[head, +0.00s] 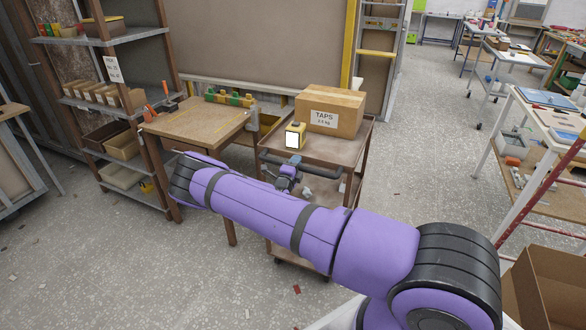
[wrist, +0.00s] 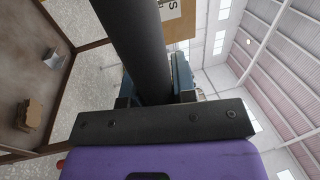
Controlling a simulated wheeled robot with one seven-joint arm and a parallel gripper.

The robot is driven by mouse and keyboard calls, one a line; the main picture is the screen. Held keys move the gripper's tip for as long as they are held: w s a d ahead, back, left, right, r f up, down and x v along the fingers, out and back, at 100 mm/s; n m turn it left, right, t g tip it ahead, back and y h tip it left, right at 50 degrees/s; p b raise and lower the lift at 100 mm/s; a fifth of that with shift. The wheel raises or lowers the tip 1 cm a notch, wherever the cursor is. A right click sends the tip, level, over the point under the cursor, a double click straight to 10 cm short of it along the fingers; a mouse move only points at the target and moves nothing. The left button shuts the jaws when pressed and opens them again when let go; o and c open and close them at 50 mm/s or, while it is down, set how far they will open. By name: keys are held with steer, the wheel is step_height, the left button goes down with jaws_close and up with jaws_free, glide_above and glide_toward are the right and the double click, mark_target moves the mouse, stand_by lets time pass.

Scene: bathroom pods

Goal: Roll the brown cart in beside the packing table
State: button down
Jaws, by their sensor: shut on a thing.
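The brown cart (head: 340,151) stands in the centre of the head view. A cardboard box marked TAPS (head: 330,112) and a small yellow device with a white face (head: 295,136) stand on its top tray. Its dark push handle (head: 318,176) faces me, and it runs through the wrist view as a thick dark bar (wrist: 138,42). My gripper (head: 290,170) is shut on this handle. The wooden-topped packing table (head: 203,121) is close to the left of the cart. My arm hides part of the cart's lower side, so I cannot tell whether they touch.
A brown shelf unit (head: 115,87) with bins stands left of the table. A large panel (head: 262,40) is behind. A white workbench (head: 540,115) and red rails are at the right, with an open carton (head: 550,290) near me. Floor right of the cart is clear.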

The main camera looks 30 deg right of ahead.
steer(key=shift+d, duration=0.1)
stand_by(0.3)
steer(key=c, duration=0.9)
jaws_free()
steer(key=v, duration=1)
steer(key=shift+s+a+f, duration=0.15)
steer(key=shift+s+a, duration=0.05)
steer(key=shift+a, duration=0.1)
